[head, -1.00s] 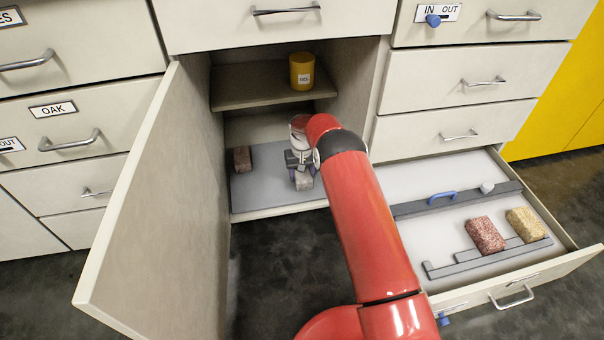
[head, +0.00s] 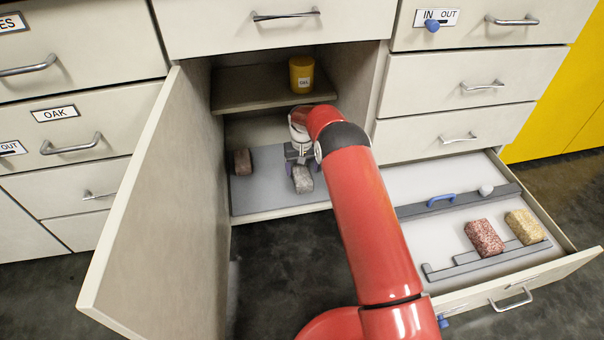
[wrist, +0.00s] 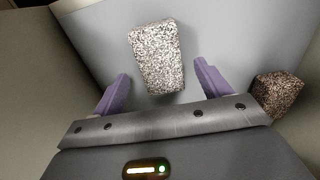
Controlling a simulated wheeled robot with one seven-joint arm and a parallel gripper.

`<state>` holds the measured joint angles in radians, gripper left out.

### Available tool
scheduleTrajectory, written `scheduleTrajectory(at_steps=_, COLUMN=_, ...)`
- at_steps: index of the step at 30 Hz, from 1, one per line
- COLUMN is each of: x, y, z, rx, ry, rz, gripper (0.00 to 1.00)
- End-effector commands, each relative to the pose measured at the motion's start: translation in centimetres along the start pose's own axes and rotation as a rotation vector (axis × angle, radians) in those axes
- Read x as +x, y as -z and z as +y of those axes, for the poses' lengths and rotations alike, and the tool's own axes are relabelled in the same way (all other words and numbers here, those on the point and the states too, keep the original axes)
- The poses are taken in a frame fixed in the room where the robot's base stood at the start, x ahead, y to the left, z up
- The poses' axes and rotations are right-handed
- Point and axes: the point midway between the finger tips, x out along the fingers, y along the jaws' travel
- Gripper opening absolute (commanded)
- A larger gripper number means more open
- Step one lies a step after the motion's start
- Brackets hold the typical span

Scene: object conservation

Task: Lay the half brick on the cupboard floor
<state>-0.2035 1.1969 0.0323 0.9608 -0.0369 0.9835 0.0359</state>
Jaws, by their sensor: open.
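A grey speckled brick (head: 303,179) lies on the grey cupboard floor (head: 258,198), near its front edge. In the wrist view this brick (wrist: 157,58) lies ahead of and between the purple fingertips, with a gap on each side. My gripper (wrist: 161,74) is open and holds nothing. In the head view my gripper (head: 301,162) is inside the cupboard, just behind and above the grey brick. A darker brown brick (head: 243,162) lies on the cupboard floor to the left; it shows at the right in the wrist view (wrist: 277,93). I cannot tell from shape which one is called the half brick.
The cupboard door (head: 160,200) stands open at the left. A shelf (head: 250,88) with a yellow tin (head: 302,73) is above my gripper.

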Motion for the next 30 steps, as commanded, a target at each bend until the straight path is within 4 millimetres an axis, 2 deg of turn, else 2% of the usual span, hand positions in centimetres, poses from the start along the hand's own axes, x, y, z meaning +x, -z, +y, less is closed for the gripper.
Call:
scheduleTrajectory(at_steps=1, x=-1.5, y=0.1, z=0.0, rx=0.000, ry=0.000, rz=0.002, gripper=0.76)
scheduleTrajectory(at_steps=6, x=-4.9, y=0.1, z=0.0, rx=0.000, ry=0.000, rz=0.002, gripper=0.76)
scheduleTrajectory(at_steps=12, x=-7.2, y=0.0, z=0.0, rx=0.000, ry=0.000, rz=0.000, gripper=0.76)
scheduleTrajectory(at_steps=30, x=-7.6, y=0.0, z=0.0, rx=0.000, ry=0.000, rz=-0.001, gripper=0.76)
